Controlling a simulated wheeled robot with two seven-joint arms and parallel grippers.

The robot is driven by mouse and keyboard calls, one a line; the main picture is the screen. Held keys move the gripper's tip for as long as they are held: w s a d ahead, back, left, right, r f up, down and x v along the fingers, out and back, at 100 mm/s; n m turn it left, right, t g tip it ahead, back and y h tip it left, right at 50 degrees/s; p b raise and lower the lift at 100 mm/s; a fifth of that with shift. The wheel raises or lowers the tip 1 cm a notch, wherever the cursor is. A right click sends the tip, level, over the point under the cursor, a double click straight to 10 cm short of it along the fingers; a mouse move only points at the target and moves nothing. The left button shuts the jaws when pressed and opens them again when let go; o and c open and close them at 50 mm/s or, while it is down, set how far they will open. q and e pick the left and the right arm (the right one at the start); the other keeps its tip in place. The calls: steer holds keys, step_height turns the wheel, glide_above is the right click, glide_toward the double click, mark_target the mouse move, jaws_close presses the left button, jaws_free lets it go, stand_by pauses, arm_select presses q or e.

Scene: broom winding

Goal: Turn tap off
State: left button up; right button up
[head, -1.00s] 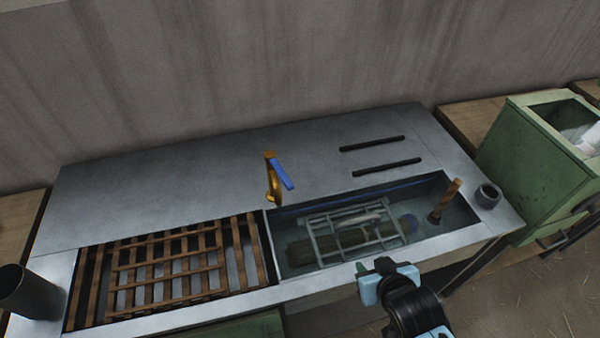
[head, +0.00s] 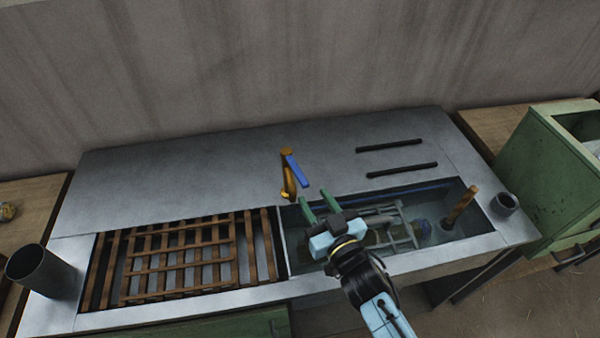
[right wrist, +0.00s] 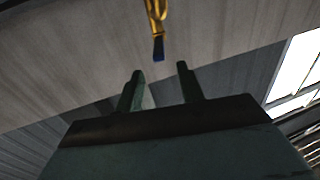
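The tap (head: 287,172) is brass-coloured with a blue lever handle (head: 297,171) angled down to the right. It stands at the back edge of the sink. My right gripper (head: 317,204) is open and empty over the left part of the basin, just in front of and below the tap, apart from it. In the right wrist view the tap (right wrist: 155,16) and its blue handle (right wrist: 158,48) show beyond the two green fingers (right wrist: 159,88), roughly between them. I cannot tell whether water is running. My left gripper is not in view.
The water-filled basin (head: 450,233) holds a metal rack and a wooden-handled tool (head: 461,205). A wooden slatted grate (head: 185,262) lies to the left. Dark cups stand at the left (head: 42,272) and right (head: 505,203). Two black bars lie on the clear back counter (head: 200,185).

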mark_target(300, 174)
steer(key=x, duration=0.9)
steer(key=shift+d, duration=0.1)
jaws_close()
